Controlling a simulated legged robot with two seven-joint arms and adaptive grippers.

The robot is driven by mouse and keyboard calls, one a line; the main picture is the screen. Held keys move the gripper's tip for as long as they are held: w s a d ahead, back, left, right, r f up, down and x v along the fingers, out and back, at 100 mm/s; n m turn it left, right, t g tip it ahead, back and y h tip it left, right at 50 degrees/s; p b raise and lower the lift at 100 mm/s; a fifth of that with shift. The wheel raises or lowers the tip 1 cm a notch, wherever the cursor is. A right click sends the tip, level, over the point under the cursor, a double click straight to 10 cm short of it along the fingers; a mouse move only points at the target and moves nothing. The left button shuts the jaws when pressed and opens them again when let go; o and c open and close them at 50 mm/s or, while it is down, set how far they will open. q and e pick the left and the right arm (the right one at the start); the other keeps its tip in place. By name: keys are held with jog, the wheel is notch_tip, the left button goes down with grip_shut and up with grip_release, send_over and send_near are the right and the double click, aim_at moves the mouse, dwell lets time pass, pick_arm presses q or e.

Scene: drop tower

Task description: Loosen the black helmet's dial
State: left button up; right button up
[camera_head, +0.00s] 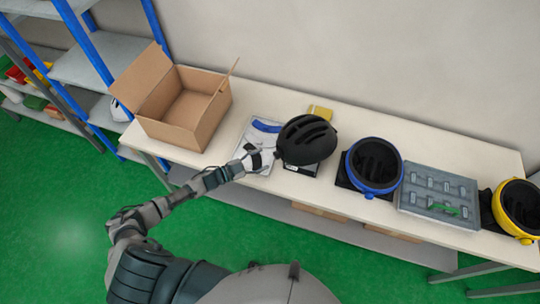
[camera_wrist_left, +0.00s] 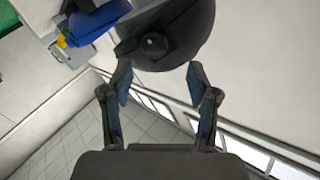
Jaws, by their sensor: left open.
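The black helmet (camera_head: 305,138) sits on a stand at the middle of the table, and its vents face up. In the left wrist view the helmet (camera_wrist_left: 195,35) fills the top, and its round black dial (camera_wrist_left: 154,45) shows near the top centre. My left gripper (camera_head: 266,154) is just left of the helmet in the head view. In the left wrist view the left gripper (camera_wrist_left: 158,75) is open and empty, its fingertips on either side of a gap just below the dial. I cannot tell whether they touch the helmet. My right gripper is not in view.
An open cardboard box (camera_head: 188,110) stands at left on the table (camera_head: 440,165). A yellow object (camera_head: 320,113) lies behind the black helmet. Shelves (camera_head: 95,60) stand at far left.

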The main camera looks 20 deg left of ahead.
pick_arm(q)
jog(key=v, duration=0.6)
jog(key=shift+s+a, duration=0.15)
jog(key=shift+a, duration=0.15)
jog(key=shift+d+f, duration=0.1)
